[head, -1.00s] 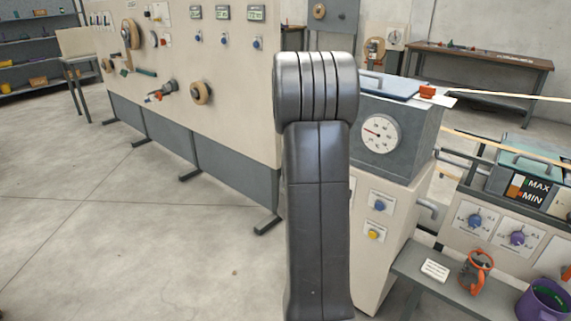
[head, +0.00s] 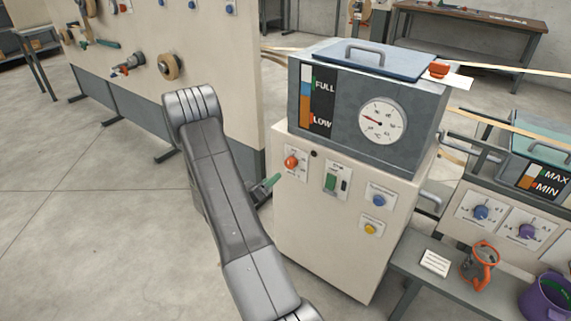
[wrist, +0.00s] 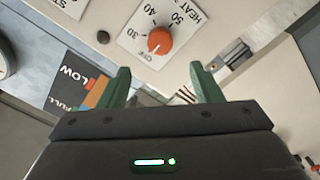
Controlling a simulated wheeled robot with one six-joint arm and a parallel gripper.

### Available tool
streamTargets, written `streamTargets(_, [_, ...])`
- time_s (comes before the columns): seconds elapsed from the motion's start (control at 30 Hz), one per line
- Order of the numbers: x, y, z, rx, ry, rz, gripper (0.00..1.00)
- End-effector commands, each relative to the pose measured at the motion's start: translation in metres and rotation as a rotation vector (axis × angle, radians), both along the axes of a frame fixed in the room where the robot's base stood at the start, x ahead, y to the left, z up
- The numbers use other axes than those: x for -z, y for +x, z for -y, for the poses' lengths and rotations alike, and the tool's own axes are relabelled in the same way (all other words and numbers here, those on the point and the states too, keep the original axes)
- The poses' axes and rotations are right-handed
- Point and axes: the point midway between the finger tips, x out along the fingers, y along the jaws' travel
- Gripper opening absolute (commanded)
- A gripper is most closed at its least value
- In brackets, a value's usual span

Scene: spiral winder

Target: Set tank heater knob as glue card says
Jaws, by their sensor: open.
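The orange heater knob (head: 291,161) is on the upper left of the cream cabinet's front, below the grey tank (head: 345,125). In the wrist view the knob (wrist: 159,41) sits on a white plate marked OFF, 30, 40, 50 and HEAT. Its pointer seems to face OFF, but this is small. My gripper (wrist: 162,84) is open and empty, its green fingers short of the knob, which shows beyond the gap between them. In the head view my gripper (head: 266,187) is left of and below the knob. A white card (head: 455,80) lies by the tank lid; its writing is unreadable.
A green switch (head: 331,183), a blue button (head: 378,201) and a yellow button (head: 370,229) are on the same panel. Floor at left is clear.

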Motion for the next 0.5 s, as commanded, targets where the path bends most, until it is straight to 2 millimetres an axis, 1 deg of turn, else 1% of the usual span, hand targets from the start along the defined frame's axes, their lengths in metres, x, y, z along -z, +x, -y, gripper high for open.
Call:
streamTargets(0.03, [0.0, 0.009, 0.008, 0.004, 0.002, 0.003, 0.59])
streamTargets(0.1, [0.0, 0.022, 0.018, 0.004, 0.002, 0.002, 0.59])
streamTargets(0.3, [0.0, 0.056, 0.042, 0.004, 0.003, 0.003, 0.59])
streamTargets(0.5, [0.0, 0.079, 0.058, 0.001, 0.003, 0.001, 0.59])
